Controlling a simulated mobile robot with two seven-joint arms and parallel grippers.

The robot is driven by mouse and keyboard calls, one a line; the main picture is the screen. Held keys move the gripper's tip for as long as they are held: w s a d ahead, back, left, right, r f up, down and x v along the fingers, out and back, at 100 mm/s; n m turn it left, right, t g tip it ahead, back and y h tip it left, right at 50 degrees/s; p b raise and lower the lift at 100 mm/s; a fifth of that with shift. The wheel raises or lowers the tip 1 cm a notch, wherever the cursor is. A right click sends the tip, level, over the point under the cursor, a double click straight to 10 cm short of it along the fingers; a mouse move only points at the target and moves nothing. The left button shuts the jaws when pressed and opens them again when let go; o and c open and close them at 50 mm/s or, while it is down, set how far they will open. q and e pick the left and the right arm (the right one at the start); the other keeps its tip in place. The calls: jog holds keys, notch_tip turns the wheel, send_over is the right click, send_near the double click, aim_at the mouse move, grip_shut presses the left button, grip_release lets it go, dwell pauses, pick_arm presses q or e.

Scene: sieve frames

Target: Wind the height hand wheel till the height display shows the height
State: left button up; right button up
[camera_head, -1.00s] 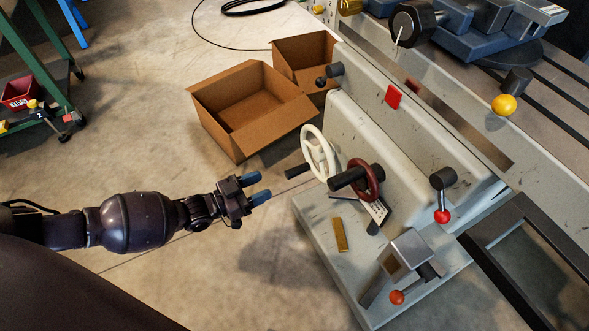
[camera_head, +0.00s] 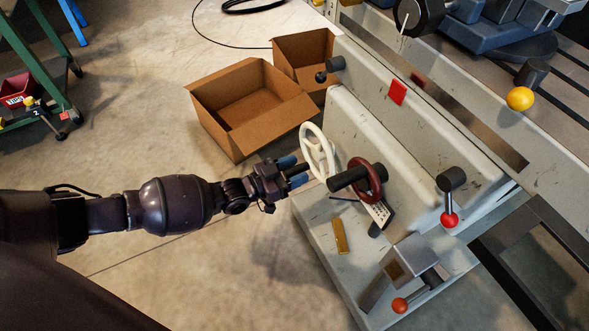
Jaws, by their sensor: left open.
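A white hand wheel (camera_head: 313,139) and a dark red hand wheel (camera_head: 376,184) with a thick black grip (camera_head: 350,179) sit on the side of a pale machine. I cannot tell from the picture which one sets the height. My left gripper (camera_head: 293,171) is open at the left of the white wheel. A small pale panel with dark marks (camera_head: 381,211) is below the red wheel, too small to read. My right gripper is out of view.
Two open cardboard boxes (camera_head: 215,125) stand on the floor behind the wheels. A red-knobbed lever (camera_head: 449,219), an orange-knobbed lever (camera_head: 400,305) and a brass-coloured bar (camera_head: 339,236) are on the machine.

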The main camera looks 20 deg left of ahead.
pick_arm(q)
grip_shut()
jog(key=shift+w+a+r, duration=0.1)
dwell(0.4)
